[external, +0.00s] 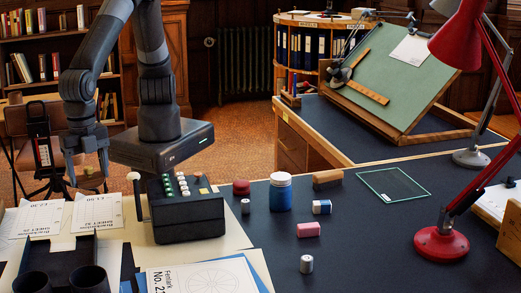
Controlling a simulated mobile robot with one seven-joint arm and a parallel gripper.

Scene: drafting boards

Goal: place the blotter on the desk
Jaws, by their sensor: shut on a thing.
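My gripper (89,172) hangs at the left of the external view, fingers pointing down. It is shut on a small tan-brown thing (91,180), seen between the fingertips; it may be the blotter, but it is too small and partly covered to be sure. The dark desk top (370,235) fills the lower right, apart from my gripper. A brown block (327,179), which looks like wood, lies on the desk near its back edge; I cannot tell what it is.
The desk holds a blue jar (280,193), a pink eraser (308,230), a blue-and-white eraser (321,207), a glass plate (393,187), a red lamp (440,243) and a keypad device (187,212). Paper sheets (100,212) cover the left.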

